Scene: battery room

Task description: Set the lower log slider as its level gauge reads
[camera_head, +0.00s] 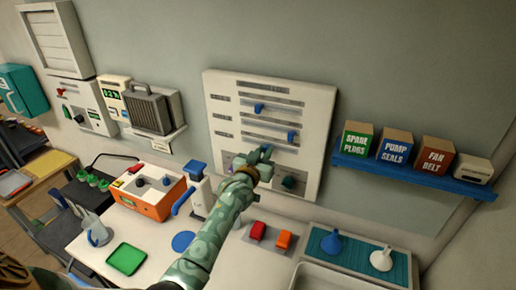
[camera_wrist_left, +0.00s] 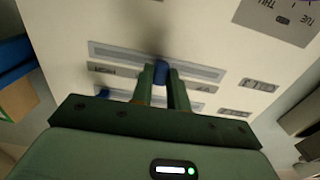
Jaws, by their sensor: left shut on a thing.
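The pale log panel (camera_head: 315,110) hangs on the wall with several horizontal slots. My left gripper (camera_head: 264,153) is at its lower middle, and its fingers hide what they hold in the head view. In the left wrist view, the left gripper (camera_wrist_left: 160,88) is shut on a blue slider knob (camera_wrist_left: 161,72), which sits in a grey slot (camera_wrist_left: 205,72). Another blue knob (camera_wrist_left: 103,92) sits in a neighbouring slot. In the head view, one blue knob (camera_head: 292,136) is up and right of the gripper, another (camera_head: 259,108) higher. No gauge reading is legible.
A blue shelf (camera_head: 410,178) with several boxes is to the right. My left arm crosses above the bench.

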